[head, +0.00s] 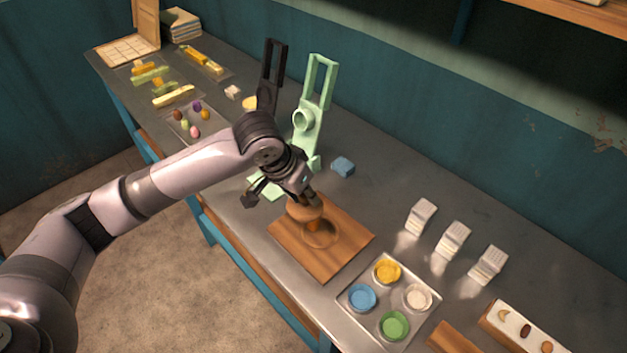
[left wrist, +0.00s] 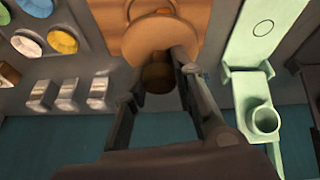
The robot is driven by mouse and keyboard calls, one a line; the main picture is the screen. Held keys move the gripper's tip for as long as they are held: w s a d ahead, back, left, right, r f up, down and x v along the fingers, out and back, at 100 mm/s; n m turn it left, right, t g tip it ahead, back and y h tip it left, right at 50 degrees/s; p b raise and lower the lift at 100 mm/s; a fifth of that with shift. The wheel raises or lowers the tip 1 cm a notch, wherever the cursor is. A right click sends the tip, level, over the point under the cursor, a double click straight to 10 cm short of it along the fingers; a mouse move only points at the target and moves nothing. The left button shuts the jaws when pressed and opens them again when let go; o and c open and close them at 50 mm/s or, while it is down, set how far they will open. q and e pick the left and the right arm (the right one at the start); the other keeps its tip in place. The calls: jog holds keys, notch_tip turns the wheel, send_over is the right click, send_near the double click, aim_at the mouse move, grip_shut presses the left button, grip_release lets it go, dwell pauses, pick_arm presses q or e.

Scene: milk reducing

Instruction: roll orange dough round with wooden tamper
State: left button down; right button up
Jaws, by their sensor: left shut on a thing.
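My left gripper (head: 308,194) is shut on the handle of the wooden tamper (head: 304,210). In the left wrist view the tamper's round, flat disc (left wrist: 160,38) lies beyond my left fingers (left wrist: 158,78), with its dark handle between them. A wooden board (head: 345,242) lies on the counter below. A small piece of orange dough (head: 315,226) shows just under the disc, within a round outline on the board. I cannot tell whether disc and dough touch. The disc hides most of the dough in the left wrist view. My right gripper is not in view.
A tray (head: 344,300) with yellow, blue, white and green cups stands right of the board. Several white blocks (head: 453,240) stand behind it. A mint-green stand (head: 312,110), a black stand (head: 274,65) and a blue lump (head: 343,166) are behind the board.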

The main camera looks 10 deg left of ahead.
pick_arm(q)
jog(key=w, duration=0.1)
jog(key=w+f+m+p, duration=0.1)
jog(key=w+f, duration=0.1)
jog(key=shift+w+d+f+m+g+h, duration=0.15)
jog(key=shift+d+m+g+h, duration=0.1)
jog(key=shift+m+g+h, duration=0.15)
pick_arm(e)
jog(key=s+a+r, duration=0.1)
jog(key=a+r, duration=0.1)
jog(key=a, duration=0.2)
pick_arm(q)
jog(key=shift+d+f+b, duration=0.25)
jog(key=shift+f+b, duration=0.15)
notch_tip(320, 180, down, 4)
jog(key=b, duration=0.4)
jog(key=shift+a+r, duration=0.1)
jog(key=shift+r, duration=0.15)
jog(key=shift+f+b, duration=0.4)
jog(key=shift+b, duration=0.1)
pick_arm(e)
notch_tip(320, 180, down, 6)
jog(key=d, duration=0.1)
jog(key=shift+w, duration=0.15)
pick_arm(q)
jog(key=shift+f, duration=0.1)
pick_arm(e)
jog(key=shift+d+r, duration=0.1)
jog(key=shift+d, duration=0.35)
